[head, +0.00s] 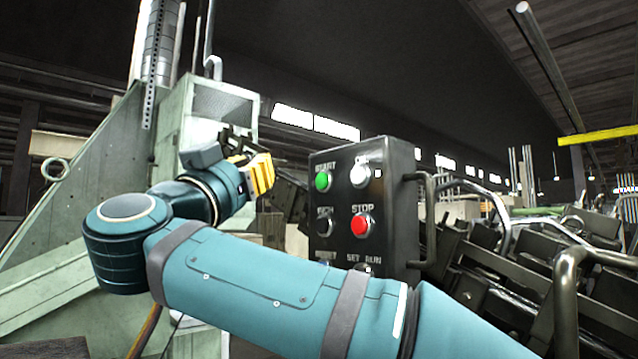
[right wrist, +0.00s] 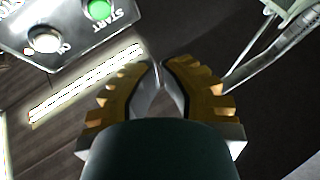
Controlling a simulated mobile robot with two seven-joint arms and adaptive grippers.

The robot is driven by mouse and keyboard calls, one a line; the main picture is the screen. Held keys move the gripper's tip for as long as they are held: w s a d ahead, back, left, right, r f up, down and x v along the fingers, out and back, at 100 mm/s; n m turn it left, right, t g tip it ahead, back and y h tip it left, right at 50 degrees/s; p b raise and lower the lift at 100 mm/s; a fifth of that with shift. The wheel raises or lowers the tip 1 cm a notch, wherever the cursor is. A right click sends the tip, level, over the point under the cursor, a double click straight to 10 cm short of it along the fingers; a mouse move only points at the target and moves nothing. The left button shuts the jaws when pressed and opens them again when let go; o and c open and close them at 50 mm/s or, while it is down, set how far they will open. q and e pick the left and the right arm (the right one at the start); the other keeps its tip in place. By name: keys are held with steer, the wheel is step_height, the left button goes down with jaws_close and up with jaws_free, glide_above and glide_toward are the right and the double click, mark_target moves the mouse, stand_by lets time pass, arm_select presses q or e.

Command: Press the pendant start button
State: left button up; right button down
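The pendant is a dark control box (head: 350,175) right of centre in the head view. Its green START button (head: 322,181) is at the upper left of its face and looks unpressed. The button also shows at the top edge of the right wrist view (right wrist: 99,10). My right gripper (head: 268,170) has yellow fingers and is left of the pendant, apart from the button. In the right wrist view the fingertips (right wrist: 160,66) are close together with a narrow gap and nothing held. My left gripper is out of view.
A white button (head: 360,175) sits beside the green one, with a red STOP button (head: 361,224) below. My forearm hides the pendant's lower edge. A pale green machine frame (head: 200,125) stands at the left. Dark machinery and pipe handles (head: 500,262) fill the right.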

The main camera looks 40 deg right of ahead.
mark_target(323, 181)
steer(key=d+b, duration=0.1)
steer(key=d, duration=0.6)
steer(key=shift+w+d, duration=0.2)
steer(key=shift+w, duration=0.05)
steer(key=shift+d, duration=0.15)
stand_by(1.2)
steer(key=shift+d, duration=0.3)
